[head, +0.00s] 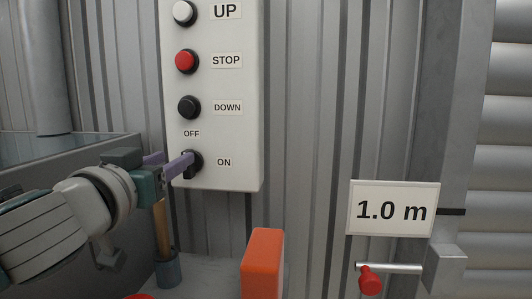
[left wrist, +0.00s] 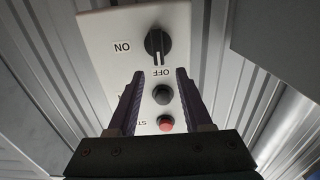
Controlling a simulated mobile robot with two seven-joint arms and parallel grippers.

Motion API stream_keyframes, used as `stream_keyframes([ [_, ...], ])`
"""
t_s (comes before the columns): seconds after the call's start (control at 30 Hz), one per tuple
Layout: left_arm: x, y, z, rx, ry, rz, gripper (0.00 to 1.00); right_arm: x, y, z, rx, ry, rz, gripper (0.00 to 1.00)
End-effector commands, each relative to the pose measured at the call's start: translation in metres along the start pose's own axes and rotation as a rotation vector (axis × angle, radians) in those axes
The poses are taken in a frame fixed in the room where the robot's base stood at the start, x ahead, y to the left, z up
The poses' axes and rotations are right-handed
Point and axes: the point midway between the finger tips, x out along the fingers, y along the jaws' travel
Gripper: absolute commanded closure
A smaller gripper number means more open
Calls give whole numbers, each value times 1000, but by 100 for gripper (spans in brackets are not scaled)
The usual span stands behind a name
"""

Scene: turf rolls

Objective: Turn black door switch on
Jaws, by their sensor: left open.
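The black door switch (head: 194,162) is a round rotary knob low on a white control panel (head: 243,60), between the labels OFF and ON. In the left wrist view, which shows the panel upside down, the switch (left wrist: 154,44) has its pale pointer line toward OFF. My left gripper (head: 174,161) is open, with two purple fingers. In the head view one fingertip overlaps the knob; I cannot tell whether it touches. In the left wrist view the gripper (left wrist: 158,76) has its fingertips short of the knob, which lies beyond the gap between them. My right gripper is not in view.
Above the switch are a black DOWN button (head: 189,107), a red STOP button (head: 186,61) and a white UP button (head: 184,13). Corrugated metal wall surrounds the panel. An orange block (head: 264,262) stands below it. A "1.0 m" sign (head: 392,209) and red-knobbed lever (head: 370,280) are at right.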

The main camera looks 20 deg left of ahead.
Motion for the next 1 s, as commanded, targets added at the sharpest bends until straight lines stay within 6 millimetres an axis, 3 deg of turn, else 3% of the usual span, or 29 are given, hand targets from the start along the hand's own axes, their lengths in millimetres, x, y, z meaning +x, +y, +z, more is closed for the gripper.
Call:
stream_keyframes([
  [0.1, 22, 0, -1, 2, 2, 0, 50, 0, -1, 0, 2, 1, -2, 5],
  [0.3, 45, 0, 0, 0, 0, 0, 50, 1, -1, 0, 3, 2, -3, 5],
  [0.7, 52, 0, 0, 1, -1, 1, 50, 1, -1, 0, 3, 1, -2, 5],
  [1.0, 52, 0, 0, 1, -1, 1, 84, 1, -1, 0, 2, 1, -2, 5],
])
